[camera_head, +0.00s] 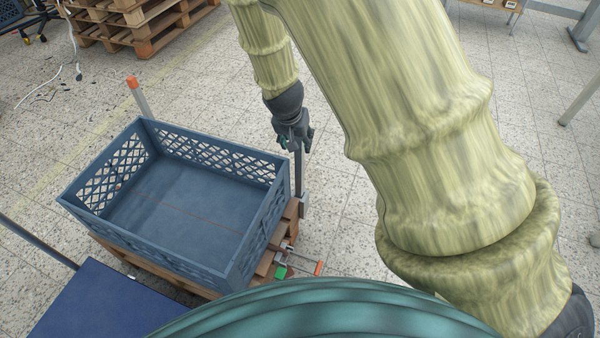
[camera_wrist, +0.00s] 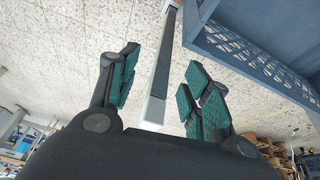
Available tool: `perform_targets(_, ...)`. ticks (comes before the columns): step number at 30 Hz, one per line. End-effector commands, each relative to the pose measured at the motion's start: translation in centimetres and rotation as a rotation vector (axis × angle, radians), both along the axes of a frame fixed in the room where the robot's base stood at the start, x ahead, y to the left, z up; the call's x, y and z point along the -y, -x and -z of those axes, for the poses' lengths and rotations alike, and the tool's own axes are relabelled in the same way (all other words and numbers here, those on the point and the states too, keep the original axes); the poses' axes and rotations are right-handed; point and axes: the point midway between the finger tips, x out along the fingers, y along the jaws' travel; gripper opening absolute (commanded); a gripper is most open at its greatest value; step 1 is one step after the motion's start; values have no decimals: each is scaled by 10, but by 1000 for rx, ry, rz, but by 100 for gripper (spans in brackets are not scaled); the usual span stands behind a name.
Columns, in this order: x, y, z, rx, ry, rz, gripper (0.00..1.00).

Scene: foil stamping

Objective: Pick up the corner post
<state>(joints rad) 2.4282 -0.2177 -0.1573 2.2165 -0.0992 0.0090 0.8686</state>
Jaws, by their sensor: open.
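A slim dark corner post (camera_head: 298,174) stands upright at the right corner of the blue crate in the head view. My gripper (camera_head: 294,140) is at its upper end. In the wrist view the post (camera_wrist: 165,60) runs between the two green-padded fingers of my gripper (camera_wrist: 160,82), with a pale grey end section towards the palm. The fingers are apart, with a visible gap on each side of the post. Part of the post's top is hidden by my gripper in the head view. Another post (camera_head: 142,100) with an orange top stands behind the crate's left corner.
The empty blue lattice-sided crate (camera_head: 225,155) sits on a wooden pallet (camera_head: 165,274), close beside the post. A clamp-like item with green and orange parts (camera_head: 300,265) is at the pallet's right edge. A blue panel (camera_head: 95,305) is at lower left.

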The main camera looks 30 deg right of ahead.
Motion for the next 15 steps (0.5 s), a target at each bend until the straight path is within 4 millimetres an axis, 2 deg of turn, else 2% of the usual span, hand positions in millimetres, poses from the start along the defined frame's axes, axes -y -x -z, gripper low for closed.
perform_targets(1, 2, -9, -17, 21, 7, 25, 48)
perform_targets(3, 5, -17, -34, 39, 15, 58, 48)
perform_targets(7, 9, -25, -56, 62, 23, 101, 48)
perform_targets(11, 11, -28, -63, 72, 26, 118, 48)
perform_targets(15, 13, -31, -55, 72, 26, 122, 48)
